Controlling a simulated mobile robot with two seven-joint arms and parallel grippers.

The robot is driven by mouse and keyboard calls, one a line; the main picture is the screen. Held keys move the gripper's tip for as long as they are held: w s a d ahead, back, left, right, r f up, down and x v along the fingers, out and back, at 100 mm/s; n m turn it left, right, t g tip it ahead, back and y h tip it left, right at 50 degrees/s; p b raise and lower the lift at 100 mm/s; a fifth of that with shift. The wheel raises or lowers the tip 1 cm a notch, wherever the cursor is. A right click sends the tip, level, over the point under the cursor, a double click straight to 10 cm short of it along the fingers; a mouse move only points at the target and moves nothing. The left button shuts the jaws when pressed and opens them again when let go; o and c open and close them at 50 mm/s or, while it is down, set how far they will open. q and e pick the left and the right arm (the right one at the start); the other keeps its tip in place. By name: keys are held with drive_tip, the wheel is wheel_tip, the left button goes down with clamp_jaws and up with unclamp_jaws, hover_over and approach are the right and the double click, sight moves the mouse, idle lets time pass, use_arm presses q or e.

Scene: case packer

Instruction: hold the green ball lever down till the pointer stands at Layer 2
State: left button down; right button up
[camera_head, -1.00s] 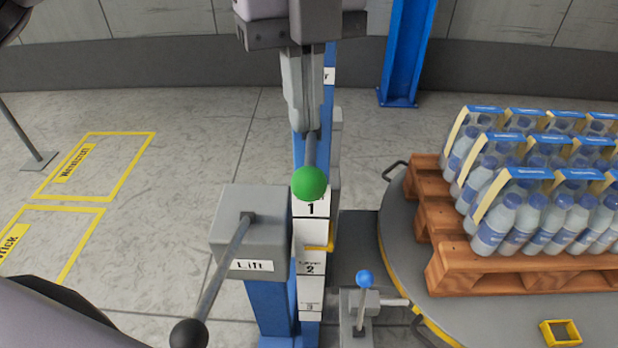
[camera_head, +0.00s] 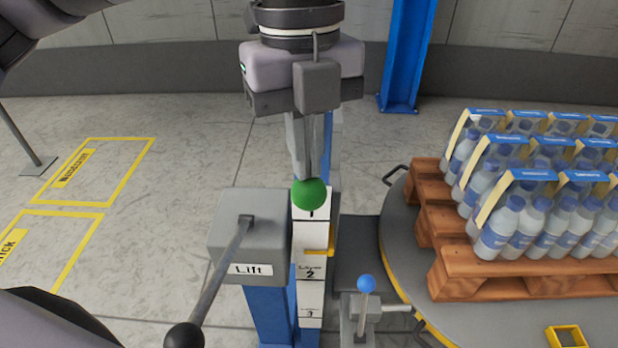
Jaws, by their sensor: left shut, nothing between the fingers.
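The green ball (camera_head: 309,194) of the lever is in front of the upper part of the white layer scale (camera_head: 312,232), just at the figure 1. The yellow pointer (camera_head: 318,252) stands between 1 and Layer 2, a little above the Layer 2 label (camera_head: 309,272). My left gripper (camera_head: 306,172) points down from above with its fingers shut and empty. Its tips are close to the top of the green ball and partly hidden by it; I cannot tell whether they touch. The lever's rod is hard to make out. My right gripper is not in view.
A grey Lift box (camera_head: 251,235) with a black ball lever (camera_head: 184,336) stands left of the scale. A small blue ball lever (camera_head: 366,284) is at the right. A pallet (camera_head: 470,273) of bottle packs stands on a round turntable (camera_head: 400,240).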

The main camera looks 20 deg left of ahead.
use_arm(q)
wheel_tip(320, 180, down, 4)
drive_tip(key=b, duration=0.4)
drive_tip(key=shift+f, duration=0.25)
drive_tip(key=shift+w+a+r, duration=0.1)
drive_tip(key=shift+r, duration=0.05)
drive_tip(key=shift+w+a+r+p, duration=0.2)
drive_tip(key=shift+w+a, duration=0.25)
drive_tip(key=shift+w, duration=0.1)
drive_tip(key=shift+w+a+r+p, duration=0.15)
drive_tip(key=shift+w+a+r, duration=0.05)
drive_tip(key=shift+w+a, duration=0.3)
drive_tip(key=shift+d, duration=0.1)
wheel_tip(320, 180, up, 7)
drive_tip(key=shift+w+a+r, duration=0.15)
drive_tip(key=shift+w+a, duration=0.1)
drive_tip(key=shift+w, duration=0.05)
